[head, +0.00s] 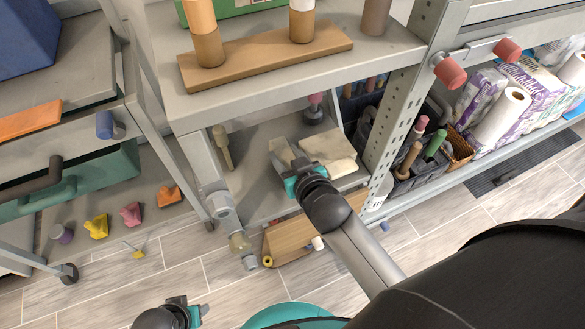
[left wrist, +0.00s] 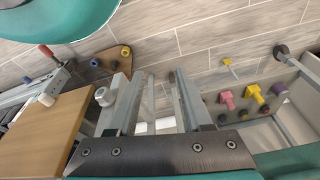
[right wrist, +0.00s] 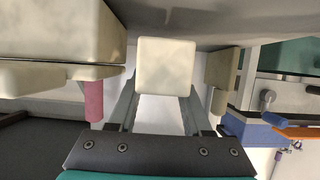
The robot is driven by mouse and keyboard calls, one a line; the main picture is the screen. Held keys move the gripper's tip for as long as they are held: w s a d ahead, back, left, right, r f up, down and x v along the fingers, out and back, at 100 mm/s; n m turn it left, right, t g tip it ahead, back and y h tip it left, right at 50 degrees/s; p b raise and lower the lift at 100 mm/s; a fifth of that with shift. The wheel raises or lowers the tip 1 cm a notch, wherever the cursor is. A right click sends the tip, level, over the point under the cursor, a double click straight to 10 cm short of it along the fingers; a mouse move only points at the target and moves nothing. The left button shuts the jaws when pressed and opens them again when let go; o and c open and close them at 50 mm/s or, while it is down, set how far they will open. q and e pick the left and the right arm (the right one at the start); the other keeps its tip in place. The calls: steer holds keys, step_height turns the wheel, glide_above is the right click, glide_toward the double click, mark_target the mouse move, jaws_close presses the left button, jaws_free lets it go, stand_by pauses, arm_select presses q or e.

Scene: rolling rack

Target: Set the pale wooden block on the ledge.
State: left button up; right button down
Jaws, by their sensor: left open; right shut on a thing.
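The pale wooden block (right wrist: 165,66) shows in the right wrist view as a cream square face at the fingertips. My right gripper (right wrist: 165,105) is shut on it. In the head view the right gripper (head: 290,165) reaches in over the lower grey shelf (head: 262,195), below the upper shelf; the block cannot be told apart clearly there. I cannot tell for certain which surface is the ledge. My left gripper (left wrist: 158,105) is open and empty above the floor; part of it shows at the bottom of the head view (head: 190,312).
A larger cream object (head: 330,150) lies close right of the right gripper. A purple-pink knobbed thing (head: 315,108) and a beige upright thing (head: 223,150) stand nearby. The upper shelf (head: 385,60) overhangs; a perforated rack post (head: 390,130) stands right. Floor in front is partly clear.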

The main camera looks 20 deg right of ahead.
steer(key=w+b, duration=0.2)
steer(key=w, duration=0.4)
steer(key=shift+a+b, duration=0.1)
steer(key=shift+b, duration=0.3)
steer(key=w+b, duration=0.2)
steer(key=w, duration=0.2)
steer(key=shift+w+a+b, duration=0.1)
steer(key=shift+w+b, duration=0.2)
steer(key=shift+b, duration=0.05)
steer(key=shift+s+f, duration=0.1)
steer(key=shift+f, duration=0.45)
arm_select(q)
steer(key=w+d+r+t, duration=0.1)
steer(key=w+r+t, duration=0.2)
steer(key=r, duration=0.8)
steer(key=shift+w+d+r+h+b, duration=0.2)
steer(key=shift+r+h+b, duration=0.1)
steer(key=shift+h, duration=0.1)
arm_select(e)
steer(key=shift+f, duration=0.4)
steer(key=shift+c, duration=1.3)
jaws_free()
